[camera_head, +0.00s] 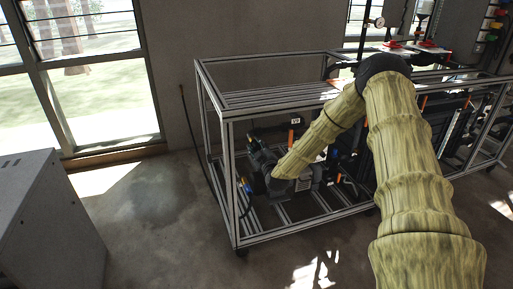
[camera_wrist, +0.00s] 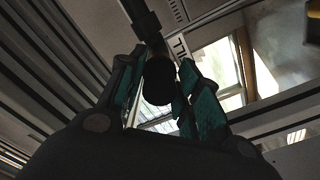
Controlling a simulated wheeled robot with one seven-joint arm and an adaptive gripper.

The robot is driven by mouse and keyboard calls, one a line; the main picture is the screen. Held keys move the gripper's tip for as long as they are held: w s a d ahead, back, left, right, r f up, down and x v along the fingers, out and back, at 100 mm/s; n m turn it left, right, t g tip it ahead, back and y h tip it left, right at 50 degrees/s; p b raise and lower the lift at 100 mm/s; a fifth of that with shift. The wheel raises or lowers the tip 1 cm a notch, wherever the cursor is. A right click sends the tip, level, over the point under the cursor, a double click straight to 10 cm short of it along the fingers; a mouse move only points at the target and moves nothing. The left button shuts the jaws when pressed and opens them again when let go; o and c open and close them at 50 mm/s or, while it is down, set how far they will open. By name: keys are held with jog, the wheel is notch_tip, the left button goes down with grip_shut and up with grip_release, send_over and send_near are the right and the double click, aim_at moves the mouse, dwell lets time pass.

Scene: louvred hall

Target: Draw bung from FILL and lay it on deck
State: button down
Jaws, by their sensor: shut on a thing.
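In the wrist view, my gripper (camera_wrist: 160,88) has its two teal-padded fingers closed on a dark round bung (camera_wrist: 158,72). A dark rod or pipe runs up behind the bung. A white label (camera_wrist: 181,46) with partly hidden black letters, seemingly the end of FILL, sits just beside it. I cannot tell whether the bung is still seated in its opening. In the head view my gripper (camera_head: 259,170) is low inside the metal frame cart, at its left end, and the bung is hidden there.
The cart frame (camera_head: 231,180) has a slatted top (camera_head: 265,95) with bare room at its left, above my gripper. Dark equipment, hoses and orange-marked parts crowd the cart's lower level. A grey cabinet (camera_head: 45,215) stands at left. Floor (camera_head: 150,205) between them is clear.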

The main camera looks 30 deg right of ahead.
aim_at(258, 148)
jog(key=shift+s+a, duration=0.1)
jog(key=shift+s, duration=0.05)
jog(key=shift+p+v, duration=0.85)
jog(key=shift+v, duration=0.75)
jog(key=shift+p+v, duration=0.55)
jog(key=shift+v, duration=1.2)
